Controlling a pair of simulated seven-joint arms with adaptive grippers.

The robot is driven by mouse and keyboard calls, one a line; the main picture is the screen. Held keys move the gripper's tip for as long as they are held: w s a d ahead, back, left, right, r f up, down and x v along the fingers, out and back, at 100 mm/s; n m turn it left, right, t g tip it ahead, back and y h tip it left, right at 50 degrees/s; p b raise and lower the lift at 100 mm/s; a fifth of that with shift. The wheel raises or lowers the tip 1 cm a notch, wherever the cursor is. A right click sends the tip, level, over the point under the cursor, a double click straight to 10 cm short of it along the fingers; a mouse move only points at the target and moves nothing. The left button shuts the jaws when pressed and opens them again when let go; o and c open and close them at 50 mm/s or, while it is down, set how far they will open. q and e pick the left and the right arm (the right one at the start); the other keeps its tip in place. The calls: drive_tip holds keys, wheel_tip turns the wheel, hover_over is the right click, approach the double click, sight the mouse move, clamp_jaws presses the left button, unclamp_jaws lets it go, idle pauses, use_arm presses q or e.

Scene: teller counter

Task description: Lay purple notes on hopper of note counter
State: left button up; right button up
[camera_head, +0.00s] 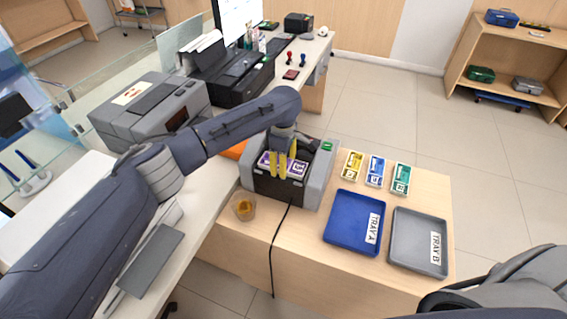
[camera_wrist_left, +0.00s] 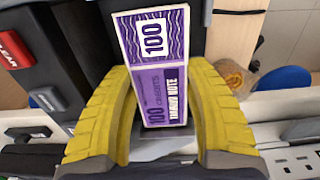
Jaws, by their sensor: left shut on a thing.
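The purple notes (camera_wrist_left: 158,70) form a banded stack with a white "100" patch, upright between my left fingers in the left wrist view. In the head view the purple notes (camera_head: 271,163) show at the hopper of the grey note counter (camera_head: 318,178). My left gripper (camera_head: 283,166) is shut on the notes, over the front of the counter; its yellow fingers (camera_wrist_left: 160,115) are on both sides of the stack. I cannot tell whether the notes rest on the hopper. My right gripper is not in view; only part of my right arm shows at bottom right.
Yellow (camera_head: 352,165), blue (camera_head: 375,171) and green (camera_head: 401,178) note stacks lie right of the counter. Blue tray A (camera_head: 340,235) and grey tray B (camera_head: 410,250) are in front of them.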

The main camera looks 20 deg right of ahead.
use_arm(q)
drive_tip(key=o, duration=1.2)
drive_tip(key=shift+c, duration=0.2)
wheel_tip(320, 180, up, 12)
drive_tip(key=shift+r, duration=0.15)
